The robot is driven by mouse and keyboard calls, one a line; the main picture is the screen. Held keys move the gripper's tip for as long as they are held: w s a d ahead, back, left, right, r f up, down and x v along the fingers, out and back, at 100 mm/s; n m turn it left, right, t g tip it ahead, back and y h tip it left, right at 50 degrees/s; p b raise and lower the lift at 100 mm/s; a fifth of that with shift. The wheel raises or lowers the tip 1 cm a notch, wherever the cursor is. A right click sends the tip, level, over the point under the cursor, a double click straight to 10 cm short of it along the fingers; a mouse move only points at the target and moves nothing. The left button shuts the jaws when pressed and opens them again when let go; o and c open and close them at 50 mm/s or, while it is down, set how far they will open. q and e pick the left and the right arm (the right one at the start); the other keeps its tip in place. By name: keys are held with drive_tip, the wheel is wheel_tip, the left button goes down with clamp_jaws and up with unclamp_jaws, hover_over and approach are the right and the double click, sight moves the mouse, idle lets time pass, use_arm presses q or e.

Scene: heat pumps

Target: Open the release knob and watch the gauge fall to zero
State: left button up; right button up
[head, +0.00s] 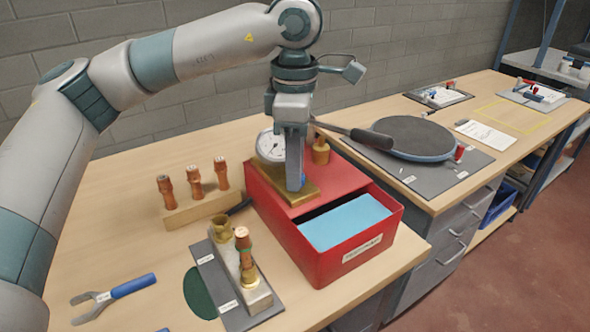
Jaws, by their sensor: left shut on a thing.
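My left gripper (296,184) comes down from above over the red box and is shut on a small blue release knob (303,181), mostly hidden by the fingers. The knob is at the brass base (272,178) on top of the red box. The round white-faced gauge (267,147) stands just behind and left of the gripper, partly covered by it. Its needle is too small to read. A brass cylinder (321,152) stands right of the gripper, and a dark-handled lever (365,137) reaches right near it. My right gripper is not in view.
The red box (375,250) has an open compartment with a light blue block (345,221). A round dark plate (412,137) lies right. A brick wall is behind.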

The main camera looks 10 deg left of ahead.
use_arm(q)
drive_tip(key=shift+r, duration=0.1)
idle(0.3)
drive_tip(key=o, duration=1.1)
drive_tip(key=shift+c, duration=0.2)
